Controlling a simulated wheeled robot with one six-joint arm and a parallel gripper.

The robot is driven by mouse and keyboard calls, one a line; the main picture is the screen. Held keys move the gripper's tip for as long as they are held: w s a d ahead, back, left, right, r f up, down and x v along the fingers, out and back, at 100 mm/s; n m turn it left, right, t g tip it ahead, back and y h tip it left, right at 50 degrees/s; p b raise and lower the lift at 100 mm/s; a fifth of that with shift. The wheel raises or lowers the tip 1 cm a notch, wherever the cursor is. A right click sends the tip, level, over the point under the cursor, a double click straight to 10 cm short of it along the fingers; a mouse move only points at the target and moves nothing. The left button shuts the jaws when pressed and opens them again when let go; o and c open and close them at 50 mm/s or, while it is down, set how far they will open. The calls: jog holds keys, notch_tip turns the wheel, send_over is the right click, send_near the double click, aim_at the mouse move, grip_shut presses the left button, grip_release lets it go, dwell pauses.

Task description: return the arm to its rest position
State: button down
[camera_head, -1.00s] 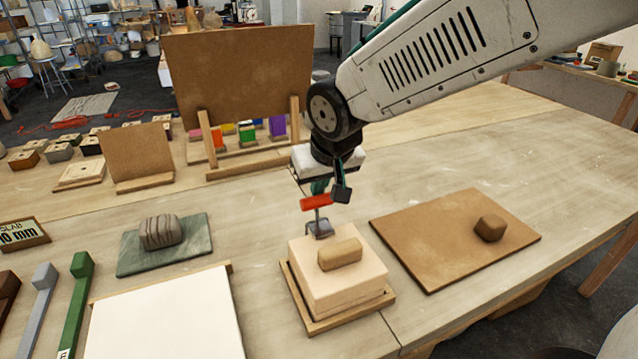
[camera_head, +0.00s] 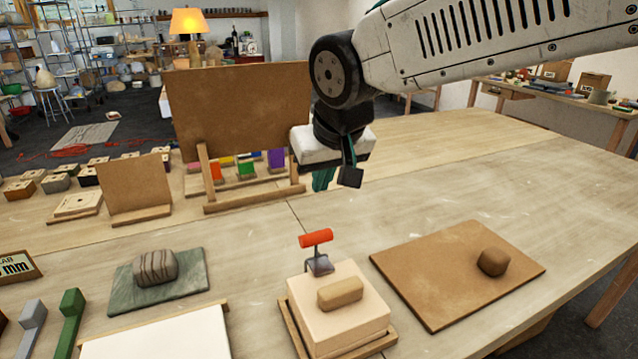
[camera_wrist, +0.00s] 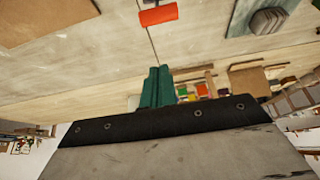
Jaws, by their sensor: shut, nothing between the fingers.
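My gripper (camera_head: 324,180) hangs over the middle of the table, its green fingers shut and empty. The fingers also show in the wrist view (camera_wrist: 157,88), pressed together. Below it, apart from it, a tool with a red handle (camera_head: 316,238) stands upright on the back of a pale block (camera_head: 350,316). The red handle also shows at the top of the wrist view (camera_wrist: 158,15). A small tan piece (camera_head: 340,293) lies on the same block.
A brown board (camera_head: 440,255) with a brown lump (camera_head: 494,262) lies to the right. A tall brown panel (camera_head: 240,105) stands behind my gripper on the left. A striped stone (camera_head: 156,267) sits on a green slab (camera_head: 190,279). The table's far right is clear. A lit lamp (camera_head: 189,22) stands in the background.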

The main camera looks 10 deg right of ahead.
jog(key=s+d+f+m+g, duration=0.1)
jog(key=s+d+f+g, duration=0.1)
jog(key=s+d, duration=0.6)
jog(key=s+d+f+m+g+h, duration=0.1)
jog(key=s+d+f, duration=0.2)
jog(key=s+d, duration=0.6)
jog(key=s, duration=0.4)
jog(key=shift+d+m+g, duration=0.2)
jog(key=shift+m+g, duration=0.1)
jog(key=shift+g, duration=0.1)
